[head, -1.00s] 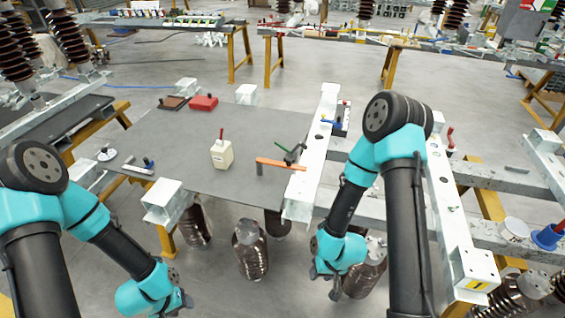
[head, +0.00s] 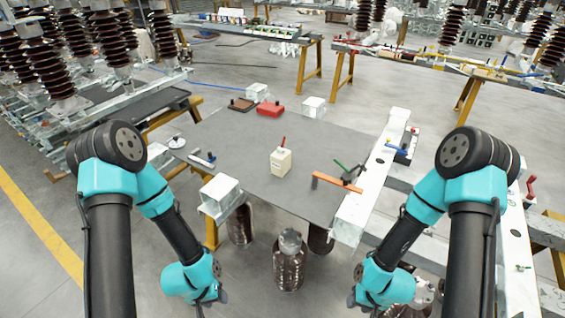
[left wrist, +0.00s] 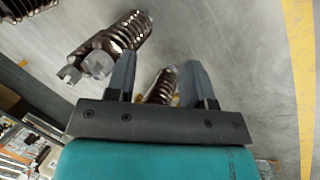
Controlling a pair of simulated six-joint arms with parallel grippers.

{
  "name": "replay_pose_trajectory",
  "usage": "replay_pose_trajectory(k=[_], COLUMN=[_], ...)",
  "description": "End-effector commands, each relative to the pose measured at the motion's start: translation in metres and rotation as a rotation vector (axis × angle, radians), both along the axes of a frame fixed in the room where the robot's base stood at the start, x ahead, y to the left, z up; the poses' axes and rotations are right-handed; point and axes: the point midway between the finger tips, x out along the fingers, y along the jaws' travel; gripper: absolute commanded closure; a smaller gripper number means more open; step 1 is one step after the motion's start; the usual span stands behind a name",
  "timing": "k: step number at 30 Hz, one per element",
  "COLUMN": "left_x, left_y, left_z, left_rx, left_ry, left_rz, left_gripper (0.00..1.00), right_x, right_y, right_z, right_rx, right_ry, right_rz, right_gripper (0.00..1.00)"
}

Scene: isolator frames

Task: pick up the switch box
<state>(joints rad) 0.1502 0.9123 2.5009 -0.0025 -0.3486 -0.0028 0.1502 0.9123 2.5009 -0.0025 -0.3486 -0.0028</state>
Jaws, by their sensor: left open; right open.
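The switch box is a small cream box (head: 281,162) with a red lever on top. It stands upright on the grey table plate (head: 240,150) in the middle of the head view. My left gripper (head: 212,300) hangs low in front of the table, left of the box and well apart from it. In the left wrist view its two fingers (left wrist: 152,82) are spread with nothing held between them. My right gripper (head: 365,300) hangs low at the front right, apart from the box; its fingers are small and partly hidden in the head view.
An orange-handled tool (head: 335,182) lies right of the box, by a white metal beam (head: 378,175). A red box (head: 270,109) and a brown one (head: 242,104) lie at the back. Brown insulators (head: 289,265) stand below the front edge.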

Motion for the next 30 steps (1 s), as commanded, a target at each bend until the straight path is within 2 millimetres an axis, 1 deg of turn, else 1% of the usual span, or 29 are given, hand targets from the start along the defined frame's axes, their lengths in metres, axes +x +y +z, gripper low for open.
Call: replay_pose_trajectory(k=[10,26,30], left_x=[0.0000,0.0000,0.0000], left_y=[0.0000,0.0000,0.0000], left_z=[0.0000,0.0000,0.0000], left_rx=[0.000,0.000,0.000], left_ry=[0.000,0.000,0.000], left_rz=[0.000,0.000,0.000], left_gripper=[0.51,0.00,0.00], right_x=[0.0000,0.0000,0.0000], right_y=[0.0000,0.0000,0.0000], right_z=[0.0000,0.0000,0.0000], right_rx=[0.000,0.000,0.000], right_ry=[0.000,0.000,0.000], right_rz=[0.000,0.000,0.000], right_gripper=[0.57,0.57,0.57])
